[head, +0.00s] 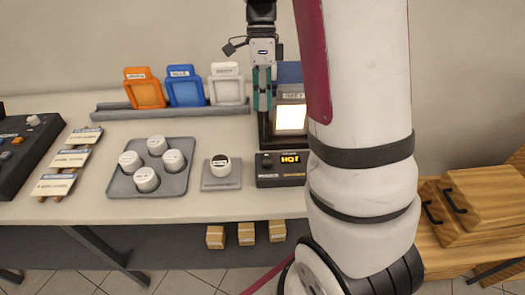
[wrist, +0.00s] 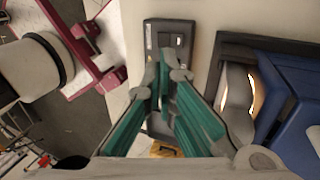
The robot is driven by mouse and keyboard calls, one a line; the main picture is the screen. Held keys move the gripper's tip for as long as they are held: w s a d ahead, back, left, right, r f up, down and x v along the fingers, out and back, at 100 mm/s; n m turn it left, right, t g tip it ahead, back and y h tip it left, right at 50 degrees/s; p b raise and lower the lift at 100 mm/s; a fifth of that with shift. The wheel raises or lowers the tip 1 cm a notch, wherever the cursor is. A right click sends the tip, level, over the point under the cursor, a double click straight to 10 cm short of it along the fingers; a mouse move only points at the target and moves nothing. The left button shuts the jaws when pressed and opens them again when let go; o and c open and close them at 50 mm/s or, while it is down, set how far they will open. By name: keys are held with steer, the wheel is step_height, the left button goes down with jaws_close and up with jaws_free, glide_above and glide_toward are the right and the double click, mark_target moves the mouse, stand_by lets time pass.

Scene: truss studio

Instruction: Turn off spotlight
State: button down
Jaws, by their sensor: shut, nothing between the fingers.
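The spotlight (head: 291,118) is a dark housing with a bright lit panel, standing at the right of the table, partly hidden by my arm. In the wrist view its glowing opening (wrist: 252,92) is at the right. A dark control box (head: 281,180) with an orange "HOT" display sits in front of it. In the wrist view a dark box with a small pale switch (wrist: 177,40) lies just beyond the fingertips. My gripper (head: 262,106) points down, shut and empty, just left of the spotlight. Its green fingers (wrist: 165,72) meet below the switch box; contact cannot be told.
A grey tray (head: 181,188) holds several white round pots. Orange, blue and white frames stand in a rail (head: 115,113) at the back.

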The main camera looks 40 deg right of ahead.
mark_target(264, 161)
steer(key=p+x, duration=0.1)
steer(key=x, duration=1.3)
steer(key=shift+s+a+f, duration=0.25)
steer(key=shift+s+f, duration=0.05)
steer(key=shift+f, duration=0.15)
steer(key=shift+w, duration=0.1)
steer(key=shift+d+r, duration=0.1)
steer(key=shift+w+d+r, duration=0.1)
steer(key=shift+w+d, duration=0.3)
steer(key=shift+w, duration=0.25)
steer(key=shift+r, duration=0.1)
